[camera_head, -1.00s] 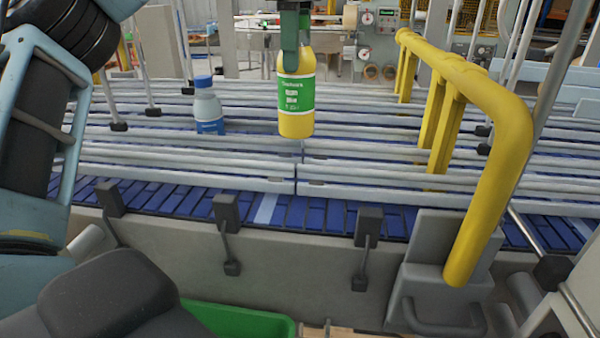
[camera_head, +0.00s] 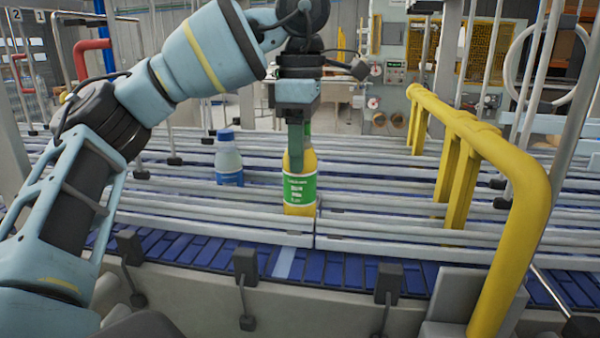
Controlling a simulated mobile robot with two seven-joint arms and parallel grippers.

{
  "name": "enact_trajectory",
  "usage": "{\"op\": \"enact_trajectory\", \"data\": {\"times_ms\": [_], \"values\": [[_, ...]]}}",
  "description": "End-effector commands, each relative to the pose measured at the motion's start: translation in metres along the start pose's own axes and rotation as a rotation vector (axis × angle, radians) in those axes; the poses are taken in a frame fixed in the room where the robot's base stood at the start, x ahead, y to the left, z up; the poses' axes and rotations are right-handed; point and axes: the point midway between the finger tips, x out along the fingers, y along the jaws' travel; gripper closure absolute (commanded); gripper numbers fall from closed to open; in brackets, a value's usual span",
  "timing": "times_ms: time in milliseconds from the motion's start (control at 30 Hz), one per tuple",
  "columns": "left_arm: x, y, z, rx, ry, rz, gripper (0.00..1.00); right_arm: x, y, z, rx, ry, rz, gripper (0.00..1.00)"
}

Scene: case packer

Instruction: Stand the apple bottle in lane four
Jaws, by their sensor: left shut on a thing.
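The apple bottle (camera_head: 300,188), yellow with a green label, is upright among the pale lane rails, right of the picture's middle-left. My left gripper (camera_head: 297,155) comes down from above and is shut on its upper part, hiding some of the neck. The bottle's base is close behind the near rails; I cannot tell whether it touches the belt or which lane number this is. My right gripper is not in view.
A white bottle with a blue cap (camera_head: 228,158) stands among the rails to the left, farther back. Pale guide rails (camera_head: 400,228) run across the blue conveyor (camera_head: 190,248). A yellow guard pipe (camera_head: 505,235) stands at the right.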

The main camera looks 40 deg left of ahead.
Motion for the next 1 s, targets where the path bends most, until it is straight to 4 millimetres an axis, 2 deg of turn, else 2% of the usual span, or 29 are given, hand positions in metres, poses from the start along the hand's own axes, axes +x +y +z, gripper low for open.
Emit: {"op": "enact_trajectory", "data": {"times_ms": [267, 600, 1000], "values": [[0.005, 0.0, 0.0, 0.0, -0.001, 0.0, 0.97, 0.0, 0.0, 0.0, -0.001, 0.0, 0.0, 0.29], [0.037, 0.0, -0.001, -0.001, -0.002, 0.0, 0.97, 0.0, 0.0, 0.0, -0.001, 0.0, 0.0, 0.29], [0.04, 0.0, 0.0, -0.001, -0.002, 0.002, 0.97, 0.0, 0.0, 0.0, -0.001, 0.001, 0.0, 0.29]]}}
